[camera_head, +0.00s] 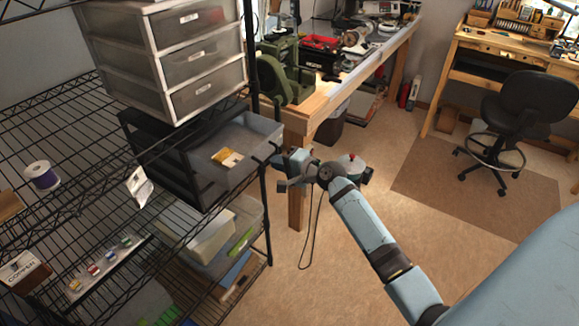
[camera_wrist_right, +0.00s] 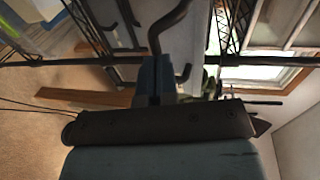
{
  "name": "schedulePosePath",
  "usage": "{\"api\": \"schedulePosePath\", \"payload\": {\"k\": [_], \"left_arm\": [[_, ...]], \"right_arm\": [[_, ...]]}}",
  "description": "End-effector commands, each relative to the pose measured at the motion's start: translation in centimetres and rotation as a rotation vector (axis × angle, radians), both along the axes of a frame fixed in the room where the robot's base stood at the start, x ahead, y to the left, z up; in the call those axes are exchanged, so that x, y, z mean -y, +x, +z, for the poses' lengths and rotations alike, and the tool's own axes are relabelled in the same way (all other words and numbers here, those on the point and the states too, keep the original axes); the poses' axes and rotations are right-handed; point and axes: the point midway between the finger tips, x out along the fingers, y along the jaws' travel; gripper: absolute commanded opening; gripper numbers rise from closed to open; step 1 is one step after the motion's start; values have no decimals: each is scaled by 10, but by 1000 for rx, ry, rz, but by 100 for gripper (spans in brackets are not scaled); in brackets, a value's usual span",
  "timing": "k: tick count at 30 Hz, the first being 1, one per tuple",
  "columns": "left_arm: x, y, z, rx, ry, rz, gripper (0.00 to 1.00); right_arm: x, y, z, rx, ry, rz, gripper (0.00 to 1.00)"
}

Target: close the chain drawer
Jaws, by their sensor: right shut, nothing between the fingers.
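The chain drawer appears to be the translucent grey drawer (camera_head: 236,145), pulled out of a black drawer unit (camera_head: 165,165) on the wire shelf in the head view. A small yellow-and-white item lies inside it. Its label is not readable from here. My right gripper (camera_head: 272,168) is shut and empty, just beyond the drawer's right front corner, close to the rack's post. I cannot tell whether it touches the drawer. My left gripper is not in view.
A white three-drawer unit (camera_head: 170,60) stands above the open drawer. The black wire rack (camera_head: 70,130) holds a purple spool (camera_head: 42,175) and bins. A workbench (camera_head: 345,85) stands behind. A black chair (camera_head: 515,115) is at right; the floor between is mostly clear.

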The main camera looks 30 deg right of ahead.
Motion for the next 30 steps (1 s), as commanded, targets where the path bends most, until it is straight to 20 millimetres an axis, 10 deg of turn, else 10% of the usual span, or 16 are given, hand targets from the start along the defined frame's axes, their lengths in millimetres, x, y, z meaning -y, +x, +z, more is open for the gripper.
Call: {"api": "schedulePosePath", "payload": {"k": [15,30], "left_arm": [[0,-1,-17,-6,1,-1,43],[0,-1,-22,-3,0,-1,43]], "right_arm": [[-44,107,-1,1,0,0,0],[-57,138,1,1,2,0,0]]}}
